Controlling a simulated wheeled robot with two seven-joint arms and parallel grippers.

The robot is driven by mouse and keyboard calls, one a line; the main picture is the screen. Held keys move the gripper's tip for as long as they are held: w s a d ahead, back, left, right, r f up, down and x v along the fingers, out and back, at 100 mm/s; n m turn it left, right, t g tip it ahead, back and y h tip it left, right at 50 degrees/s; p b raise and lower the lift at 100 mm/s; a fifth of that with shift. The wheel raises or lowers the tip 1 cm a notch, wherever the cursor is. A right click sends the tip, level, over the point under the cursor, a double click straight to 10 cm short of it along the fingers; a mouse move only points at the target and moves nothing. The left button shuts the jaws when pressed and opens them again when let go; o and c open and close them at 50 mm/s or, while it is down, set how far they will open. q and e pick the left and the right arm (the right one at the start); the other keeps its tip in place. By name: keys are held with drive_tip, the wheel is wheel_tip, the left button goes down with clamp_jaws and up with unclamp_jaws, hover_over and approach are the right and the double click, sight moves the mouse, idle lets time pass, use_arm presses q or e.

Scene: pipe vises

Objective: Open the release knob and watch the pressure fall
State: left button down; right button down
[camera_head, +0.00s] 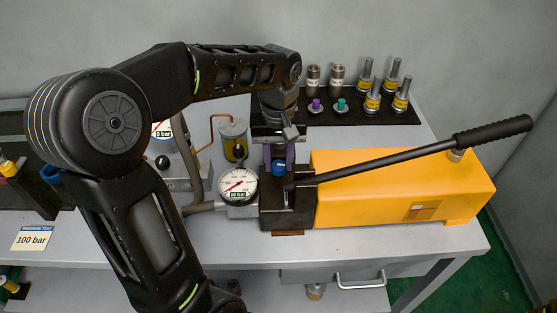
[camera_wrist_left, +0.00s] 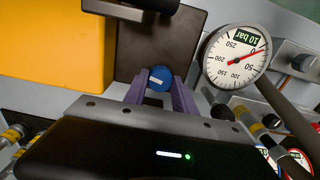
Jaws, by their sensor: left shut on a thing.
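The blue release knob (camera_head: 279,167) sits on the dark valve block (camera_head: 290,215) of the yellow hand pump (camera_head: 370,195). My left gripper (camera_head: 278,158) reaches down from above, its purple fingers on either side of the knob. In the left wrist view the knob (camera_wrist_left: 160,78), with a white mark, is between the two fingers, and the gripper is shut on it. The round pressure gauge (camera_wrist_left: 236,57) beside the block shows 10 bar on its display, its red needle near the low end. The same gauge (camera_head: 238,186) shows left of the block in the head view.
The pump's black lever (camera_head: 410,159) slants up to the right over the yellow body. A second gauge (camera_head: 162,129) reading 0 bar is partly behind my left arm. Several fittings stand on a black mat (camera_head: 400,117) at the back. A card (camera_head: 33,239) reads 100 bar.

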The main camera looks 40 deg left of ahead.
sight(278, 164)
use_arm(q)
drive_tip(key=c, duration=1)
unclamp_jaws()
drive_tip(key=shift+r+b, duration=0.3)
drive_tip(key=shift+r, duration=3.65)
